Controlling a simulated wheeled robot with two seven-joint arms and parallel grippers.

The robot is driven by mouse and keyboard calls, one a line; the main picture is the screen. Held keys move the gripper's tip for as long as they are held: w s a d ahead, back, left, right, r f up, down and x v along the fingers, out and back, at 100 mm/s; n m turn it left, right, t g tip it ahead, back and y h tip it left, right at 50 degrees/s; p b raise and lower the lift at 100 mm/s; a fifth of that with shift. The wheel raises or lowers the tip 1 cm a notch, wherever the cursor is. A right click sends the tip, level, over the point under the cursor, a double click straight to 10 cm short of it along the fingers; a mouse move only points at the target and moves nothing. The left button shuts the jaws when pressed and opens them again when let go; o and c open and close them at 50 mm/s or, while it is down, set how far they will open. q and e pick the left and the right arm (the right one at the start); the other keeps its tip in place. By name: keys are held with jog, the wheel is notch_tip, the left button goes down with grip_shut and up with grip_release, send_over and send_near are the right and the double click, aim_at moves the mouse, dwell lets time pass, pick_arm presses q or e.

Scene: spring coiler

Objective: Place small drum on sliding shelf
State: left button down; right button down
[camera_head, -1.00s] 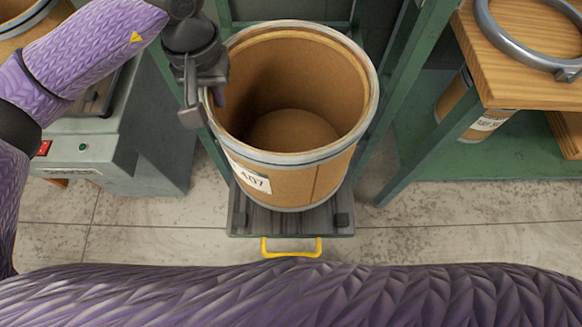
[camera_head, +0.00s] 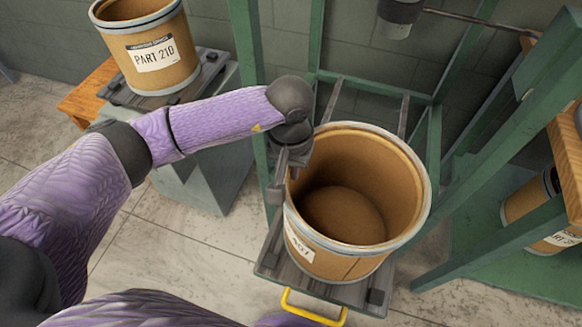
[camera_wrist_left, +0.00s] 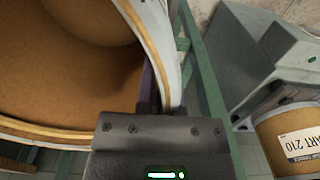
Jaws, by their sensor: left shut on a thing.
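The small drum (camera_head: 345,262), an open brown fibre drum with a grey metal rim and a white label, stands upright over the sliding shelf (camera_head: 268,262). The shelf is a dark slatted platform with a yellow front handle (camera_head: 312,308). I cannot tell whether the drum's base touches it. My left gripper (camera_head: 290,172) is shut on the drum's left rim, one finger inside the wall. The left wrist view shows the drum's rim (camera_wrist_left: 158,38) at the fingers (camera_wrist_left: 157,92). My right gripper is not in view.
Green frame posts (camera_head: 247,85) stand on both sides of the shelf. Another drum marked PART 210 (camera_head: 150,62) stands on a grey machine (camera_head: 200,165) at the left. A further drum (camera_head: 530,200) sits low at the right. The drum's inside is empty.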

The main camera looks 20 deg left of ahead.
pick_arm(q)
jog(key=c, duration=0.8)
grip_release()
jog(key=shift+o, duration=0.2)
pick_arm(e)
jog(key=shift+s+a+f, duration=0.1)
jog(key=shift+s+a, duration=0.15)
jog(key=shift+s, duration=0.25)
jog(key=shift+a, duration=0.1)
pick_arm(q)
notch_tip(320, 180, up, 12)
jog(key=p, duration=0.3)
jog(key=shift+f, duration=0.25)
jog(key=shift+r+p, duration=0.3)
jog(key=shift+r, duration=0.05)
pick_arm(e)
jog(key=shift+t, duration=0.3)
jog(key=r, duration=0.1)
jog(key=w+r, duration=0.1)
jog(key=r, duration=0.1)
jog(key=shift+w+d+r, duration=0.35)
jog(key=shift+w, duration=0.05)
